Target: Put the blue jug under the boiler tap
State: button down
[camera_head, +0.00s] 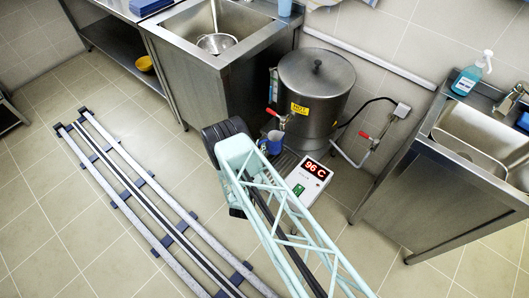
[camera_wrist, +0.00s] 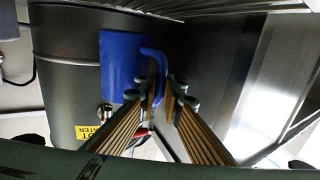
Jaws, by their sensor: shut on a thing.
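The blue jug (camera_head: 275,142) is small in the head view, just below the boiler tap (camera_head: 283,121) at the front of the steel boiler (camera_head: 316,88). In the wrist view, which looks upside down, the jug (camera_wrist: 122,65) is large in front of the dark boiler wall (camera_wrist: 65,60). My gripper (camera_wrist: 163,92) is shut on the jug's handle. The boiler tap (camera_wrist: 105,115) shows near the jug's end, with a red lever beside it. I cannot tell whether the jug's mouth is straight under the spout. My arm hides the gripper in the head view.
A temperature display (camera_head: 309,178) reading 96 C stands beside my arm. A sink counter (camera_head: 226,50) is left of the boiler, another (camera_head: 470,150) to the right. A pipe with a red valve (camera_head: 364,136) runs right of the boiler. Open floor with rails lies left.

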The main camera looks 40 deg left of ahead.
jog(key=shift+w+d, duration=0.2)
jog(key=shift+d, duration=0.35)
jog(key=shift+w+d+f+b, duration=0.1)
jog(key=shift+d+f+b, duration=0.1)
jog(key=shift+f, duration=0.4)
jog(key=shift+w+d+f+b, duration=0.1)
jog(key=shift+d+f+b, duration=0.15)
jog(key=shift+f, duration=0.4)
jog(key=shift+w+d+f+b, duration=0.1)
jog(key=shift+d+f+b, duration=0.1)
jog(key=shift+f, duration=0.4)
jog(key=shift+f, duration=0.2)
jog(key=c, duration=2.8)
grip_release()
jog(key=shift+r, duration=0.2)
jog(key=p+v, duration=0.2)
jog(key=v, duration=1)
jog(key=shift+s, duration=0.1)
